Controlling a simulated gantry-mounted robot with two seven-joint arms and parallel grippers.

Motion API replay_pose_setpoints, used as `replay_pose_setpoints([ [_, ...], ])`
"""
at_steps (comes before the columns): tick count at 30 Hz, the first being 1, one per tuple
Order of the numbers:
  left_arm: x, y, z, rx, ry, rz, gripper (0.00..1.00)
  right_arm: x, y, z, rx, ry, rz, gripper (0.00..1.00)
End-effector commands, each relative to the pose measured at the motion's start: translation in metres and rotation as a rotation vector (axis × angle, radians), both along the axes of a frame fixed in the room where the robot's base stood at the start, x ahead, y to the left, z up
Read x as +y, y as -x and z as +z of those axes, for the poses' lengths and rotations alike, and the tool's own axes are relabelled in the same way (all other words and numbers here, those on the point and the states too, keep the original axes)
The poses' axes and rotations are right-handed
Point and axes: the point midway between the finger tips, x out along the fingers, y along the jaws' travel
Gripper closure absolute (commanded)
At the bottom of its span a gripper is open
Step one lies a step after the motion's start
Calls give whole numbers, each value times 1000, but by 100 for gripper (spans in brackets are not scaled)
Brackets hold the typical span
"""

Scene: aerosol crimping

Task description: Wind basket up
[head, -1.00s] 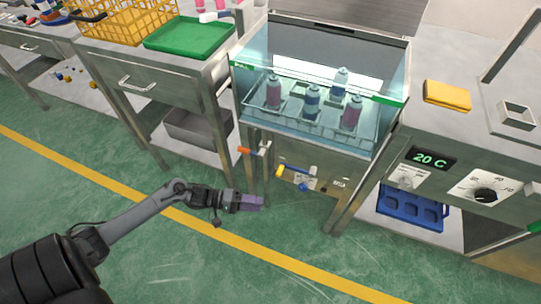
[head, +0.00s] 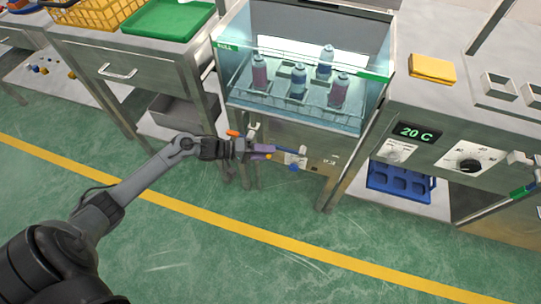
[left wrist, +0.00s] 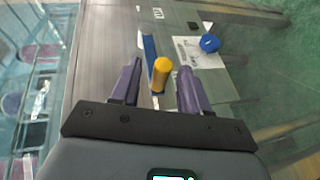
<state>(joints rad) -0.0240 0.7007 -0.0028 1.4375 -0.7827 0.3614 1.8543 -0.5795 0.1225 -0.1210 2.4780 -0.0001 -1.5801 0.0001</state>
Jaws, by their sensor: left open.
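A wire basket (head: 262,101) holding several spray cans (head: 298,82) sits low in the clear water tank (head: 232,103). Below the tank, its front panel (head: 318,139) carries an orange-tipped handle (head: 234,133) and a blue lever (head: 290,150). My left gripper (head: 268,150), with purple fingers, is at this panel and hides part of it. In the left wrist view the fingers (left wrist: 160,88) are open on either side of a yellow knob (left wrist: 161,66), with visible gaps; whether they touch it is not clear. My right gripper is not in view.
A blue round knob (left wrist: 210,43) sits beside the lever. A green tray (head: 168,17) and yellow crate (head: 105,14) stand on the left bench. A yellow sponge (head: 432,68) lies right of the tank. A blue rack (head: 401,182) is on the lower shelf.

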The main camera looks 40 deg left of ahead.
Motion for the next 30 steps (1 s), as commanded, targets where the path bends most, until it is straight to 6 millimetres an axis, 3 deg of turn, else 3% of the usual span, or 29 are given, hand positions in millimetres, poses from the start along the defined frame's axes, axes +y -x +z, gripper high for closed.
replay_pose_setpoints([
  [6,-11,-13,-5,-2,0,1,55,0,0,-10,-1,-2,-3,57],
  [17,-14,-14,-5,0,-1,1,55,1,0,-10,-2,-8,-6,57],
  [26,-13,-14,-5,0,-1,1,100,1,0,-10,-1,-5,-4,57],
  [30,-13,-14,-4,-1,-1,1,100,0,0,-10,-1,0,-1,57],
])
